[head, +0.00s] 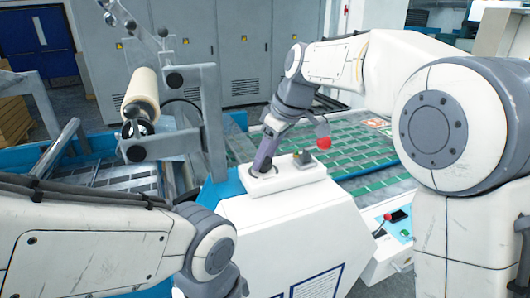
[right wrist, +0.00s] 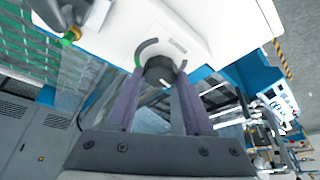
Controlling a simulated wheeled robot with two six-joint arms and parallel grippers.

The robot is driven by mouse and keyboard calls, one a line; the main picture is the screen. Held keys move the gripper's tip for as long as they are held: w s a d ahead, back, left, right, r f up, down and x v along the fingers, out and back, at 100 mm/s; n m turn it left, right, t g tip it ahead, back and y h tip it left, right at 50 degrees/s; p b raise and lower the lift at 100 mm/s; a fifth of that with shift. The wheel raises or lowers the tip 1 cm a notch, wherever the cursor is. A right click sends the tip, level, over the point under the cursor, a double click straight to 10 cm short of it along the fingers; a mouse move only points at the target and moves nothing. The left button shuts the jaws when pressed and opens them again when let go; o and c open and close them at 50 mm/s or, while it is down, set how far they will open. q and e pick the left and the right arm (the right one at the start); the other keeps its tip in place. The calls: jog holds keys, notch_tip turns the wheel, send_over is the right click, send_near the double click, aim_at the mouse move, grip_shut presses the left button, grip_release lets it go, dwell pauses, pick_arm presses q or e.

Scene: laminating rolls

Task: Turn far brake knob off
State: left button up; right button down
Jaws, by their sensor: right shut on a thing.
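The brake knob is a dark round knob (right wrist: 160,70) on a white panel, with dark arc markings around it, in the right wrist view. My right gripper (right wrist: 158,78) reaches down to it with one finger on each side and is shut on it. In the head view my right gripper (head: 261,168) comes down onto the left part of the raised white panel (head: 290,181); there the fingers mostly hide the knob. I cannot read the knob's setting. My left arm comes in at the lower left, but its gripper is out of view.
A red-tipped lever (head: 323,143) stands on the same panel, just right of my right gripper. A cream roll (head: 142,92) on grey brackets is at the left. A green-lined bed (head: 365,150) lies behind. A small control box (head: 390,232) sits lower right.

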jog(key=n+g+p, duration=0.1)
jog(key=n, duration=0.2)
jog(key=n+g+p, duration=0.1)
jog(key=n, duration=0.1)
jog(key=shift+w+r+n+y, duration=0.15)
jog(key=shift+w+n+y, duration=0.05)
jog(key=shift+n+y, duration=0.2)
jog(key=n+g+p, duration=0.1)
jog(key=n+p, duration=0.1)
jog(key=n, duration=0.1)
jog(key=shift+w+n+g+p, duration=0.1)
jog(key=shift+n+g+p, duration=0.2)
jog(key=shift+n, duration=0.1)
jog(key=shift+n+g+h+p, duration=0.3)
jog(key=shift+n+p, duration=0.15)
jog(key=shift+n, duration=0.35)
jog(key=shift+c, duration=1.4)
grip_release()
